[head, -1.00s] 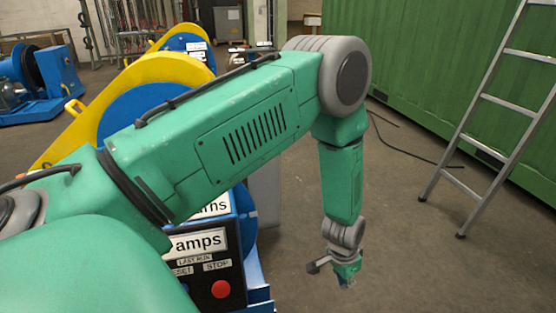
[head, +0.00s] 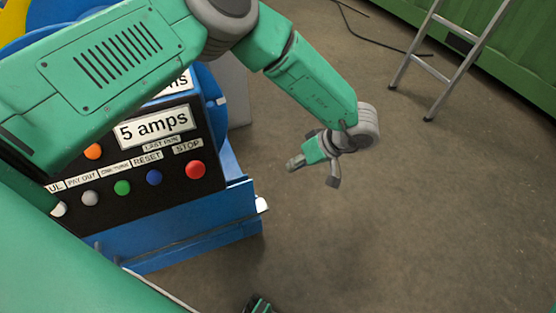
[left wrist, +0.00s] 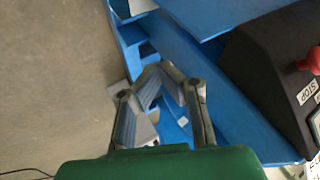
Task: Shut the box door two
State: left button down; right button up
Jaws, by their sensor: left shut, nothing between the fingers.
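My left gripper (head: 294,164) hangs over the bare floor, to the right of the black control panel, with its fingers pointing left. It is shut and empty; its closed fingers also show in the left wrist view (left wrist: 160,72), in front of the blue frame. No door marked two can be made out in either view. My left arm hides part of the machine.
The control panel (head: 140,165) carries coloured buttons, including a red stop button (head: 195,169). The blue frame (head: 200,240) juts out below it, with a white piece (head: 262,204) at its corner. A ladder (head: 455,60) stands by a green container wall (head: 520,70). The floor between is free.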

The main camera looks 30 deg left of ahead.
aim_at(244, 187)
pick_arm(q)
jog(key=s+a+f+b, duration=0.1)
jog(key=s+a+f, duration=0.3)
jog(key=a+f, duration=0.2)
jog(key=shift+a+f+b, duration=0.35)
jog(key=shift+a+b, duration=0.05)
jog(key=shift+a, duration=0.45)
jog(key=s+a+p, duration=0.2)
jog(key=s+p, duration=0.1)
jog(key=shift+s+a+r, duration=0.1)
jog(key=shift+a+r, duration=0.1)
jog(key=shift+a, duration=0.2)
jog(key=shift+s+a+f, duration=0.1)
jog(key=shift+s+a, duration=0.05)
jog(key=shift+s, duration=0.05)
jog(key=shift+f, duration=0.15)
